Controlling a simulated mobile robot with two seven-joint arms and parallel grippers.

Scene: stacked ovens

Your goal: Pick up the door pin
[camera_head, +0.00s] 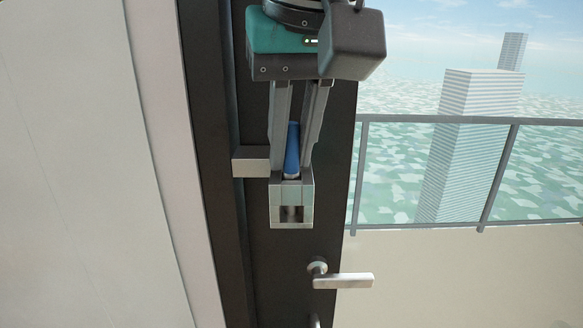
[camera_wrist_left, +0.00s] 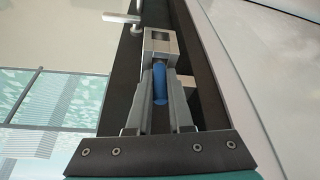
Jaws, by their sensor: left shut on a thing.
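The door pin (camera_head: 291,152) is a blue, tapered rod with a pale lower end. It stands roughly upright at the top of a square metal bracket (camera_head: 291,210) on the dark door. My left gripper (camera_head: 293,172) comes down from above, its two long fingers shut on the pin. In the left wrist view the blue pin (camera_wrist_left: 160,82) shows between the fingers, with the metal bracket (camera_wrist_left: 160,42) just beyond them. The pin's lower end is partly hidden at the bracket, so I cannot tell how deep it sits. My right gripper is not in view.
A metal block (camera_head: 251,161) sits on the door frame left of the bracket. A lever handle (camera_head: 343,281) juts out below on the dark door (camera_head: 270,262). A pale wall (camera_head: 80,180) fills the left. A railing (camera_head: 432,119) stands outside on the right.

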